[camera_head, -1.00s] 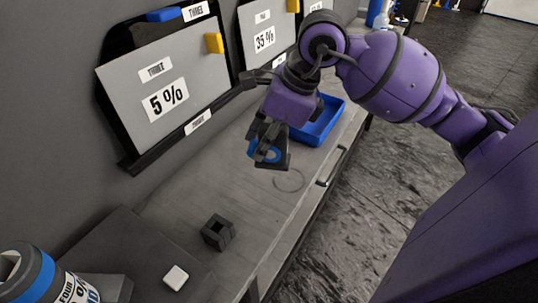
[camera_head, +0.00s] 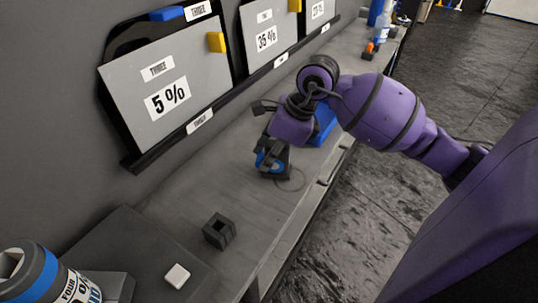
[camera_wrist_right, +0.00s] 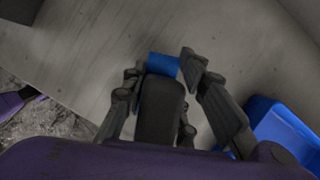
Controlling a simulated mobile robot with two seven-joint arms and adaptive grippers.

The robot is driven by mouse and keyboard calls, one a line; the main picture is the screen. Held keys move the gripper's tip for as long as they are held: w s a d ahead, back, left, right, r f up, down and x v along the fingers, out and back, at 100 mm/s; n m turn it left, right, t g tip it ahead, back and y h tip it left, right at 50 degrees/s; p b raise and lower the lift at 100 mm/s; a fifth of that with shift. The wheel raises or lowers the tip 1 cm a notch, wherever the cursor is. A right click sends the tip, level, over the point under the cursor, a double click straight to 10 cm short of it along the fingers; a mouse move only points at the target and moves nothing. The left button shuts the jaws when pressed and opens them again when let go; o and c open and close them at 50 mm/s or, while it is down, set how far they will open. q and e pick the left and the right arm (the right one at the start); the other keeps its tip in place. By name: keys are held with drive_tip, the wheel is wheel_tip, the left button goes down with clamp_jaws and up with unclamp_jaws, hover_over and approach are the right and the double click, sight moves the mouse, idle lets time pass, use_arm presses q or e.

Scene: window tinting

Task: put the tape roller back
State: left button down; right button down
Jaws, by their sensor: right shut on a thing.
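The tape roller (camera_head: 262,163), a blue roll with a black body, is at the middle of the bench in the head view. My right gripper (camera_head: 271,157) is shut on it from above. In the right wrist view the blue roll (camera_wrist_right: 163,66) and black body lie between the fingers. The roller is low over the bench, beside a faint ring mark (camera_head: 291,180); I cannot tell whether it touches the bench. My left gripper is not in view.
A blue tray (camera_head: 326,120) is just behind my right wrist. A black square holder (camera_head: 219,231) and a white block (camera_head: 177,276) are nearer. Tint panels (camera_head: 168,84) stand along the wall at the left. The bench between holder and roller is clear.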

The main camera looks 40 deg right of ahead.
drive_tip(key=shift+f, duration=0.2)
drive_tip(key=c, duration=1.4)
unclamp_jaws()
drive_tip(key=shift+r, duration=0.35)
drive_tip(key=v, duration=1)
drive_tip(key=shift+s+d+r, duration=0.1)
drive_tip(key=shift+d+r, duration=0.05)
drive_tip(key=shift+r, duration=0.1)
drive_tip(key=shift+s+d+r, duration=0.15)
drive_tip(key=shift+s+r, duration=0.05)
drive_tip(key=shift+r, duration=0.35)
